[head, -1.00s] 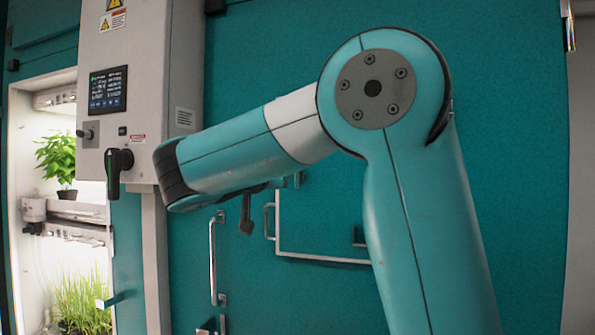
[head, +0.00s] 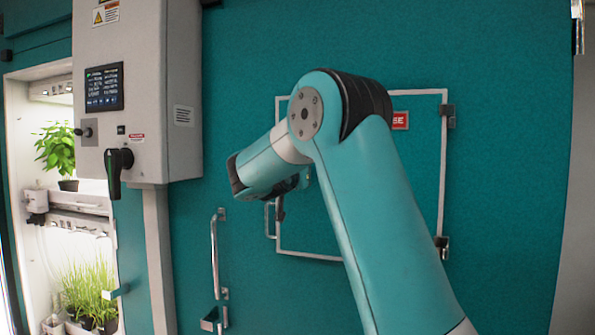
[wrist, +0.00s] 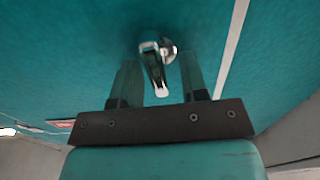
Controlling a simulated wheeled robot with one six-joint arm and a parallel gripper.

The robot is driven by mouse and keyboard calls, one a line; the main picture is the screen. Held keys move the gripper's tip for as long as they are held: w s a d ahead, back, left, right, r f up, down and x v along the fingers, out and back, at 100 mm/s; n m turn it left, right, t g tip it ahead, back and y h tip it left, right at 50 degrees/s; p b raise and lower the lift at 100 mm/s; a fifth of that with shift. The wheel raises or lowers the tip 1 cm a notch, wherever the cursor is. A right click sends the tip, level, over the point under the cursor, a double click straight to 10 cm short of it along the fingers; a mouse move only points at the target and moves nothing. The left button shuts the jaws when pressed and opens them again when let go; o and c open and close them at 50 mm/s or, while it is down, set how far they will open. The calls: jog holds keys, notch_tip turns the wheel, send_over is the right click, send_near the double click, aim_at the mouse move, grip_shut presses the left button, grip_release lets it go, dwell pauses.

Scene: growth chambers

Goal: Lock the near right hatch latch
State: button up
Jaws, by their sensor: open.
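A square hatch with a white frame (head: 443,165) is in the teal wall, partly hidden behind my arm. In the wrist view, a metal latch (wrist: 157,68) with a short lever lies near the white frame edge (wrist: 232,45). My gripper (wrist: 159,60) is open, with one finger on each side of the lever in the picture. I see no contact, and cannot tell how far the fingertips are from the wall. In the head view my arm hides most of the gripper and the latch. A metal handle (head: 269,220) stands at the hatch's left edge.
A grey control box (head: 135,95) with a screen and a black rotary handle (head: 116,170) juts out at left. A long vertical door handle (head: 214,255) is below it. A lit plant chamber (head: 60,200) is at far left. Hinges (head: 447,115) are on the hatch's right side.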

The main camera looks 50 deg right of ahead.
grip_shut()
jog(key=shift+n, duration=0.4)
jog(key=n, duration=0.3)
jog(key=shift+w+a+n, duration=0.1)
jog(key=shift+w+n, duration=0.2)
jog(key=shift+n, duration=0.1)
jog(key=shift+w+a+f+n+p, duration=0.2)
jog(key=shift+n+p, duration=0.7)
jog(key=shift+n, duration=1.25)
jog(key=shift+w+d+f+n+p, duration=0.2)
jog(key=shift+n+p, duration=0.65)
jog(key=shift+n, duration=1.35)
jog(key=shift+a+f+n+p, duration=0.25)
jog(key=shift+n+p, duration=0.65)
jog(key=shift+n, duration=1.25)
jog(key=shift+f+n, duration=0.15)
jog(key=shift+n, duration=0.15)
